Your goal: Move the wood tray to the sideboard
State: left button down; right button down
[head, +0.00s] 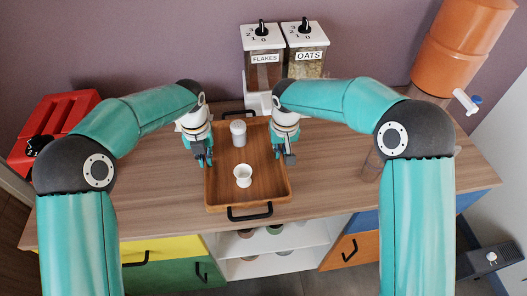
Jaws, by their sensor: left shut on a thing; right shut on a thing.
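The wood tray (267,182) is in the middle of the head view, with a black handle (250,213) at its near end and another at its far end. A white cup (243,176) and a white-grey shaker (238,134) stand upright in it. My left gripper (207,158) is shut on the tray's left wall. My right gripper (284,155) is shut on its right wall. The tray is over the wooden top of the sideboard (335,185), its near end by the front edge. I cannot tell whether it touches the top.
Flakes (264,70) and oats (306,68) dispensers stand behind the tray. A red appliance (52,125) is at the back left. An orange dispenser with a tap (455,50) is at the back right. A clear glass (373,166) is partly hidden by my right arm.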

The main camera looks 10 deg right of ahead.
pick_arm(q)
jog(key=shift+f+b, duration=0.5)
jog(key=shift+f, duration=0.2)
pick_arm(e)
jog(key=shift+f, duration=0.7)
pick_arm(q)
jog(key=c, duration=1.3)
grip_release()
jog(key=shift+r, duration=0.25)
pick_arm(e)
jog(key=c, duration=1.3)
grip_release()
jog(key=shift+r, duration=0.2)
pick_arm(q)
notch_tip(320, 180, up, 11)
jog(key=shift+f, duration=0.2)
pick_arm(e)
jog(key=shift+r, duration=0.15)
pick_arm(q)
jog(key=shift+r, duration=0.6)
pick_arm(e)
jog(key=r, duration=0.3)
jog(key=s+r, duration=0.1)
jog(key=r, duration=0.7)
jog(key=shift+s+r, duration=0.2)
jog(key=shift+r, duration=0.05)
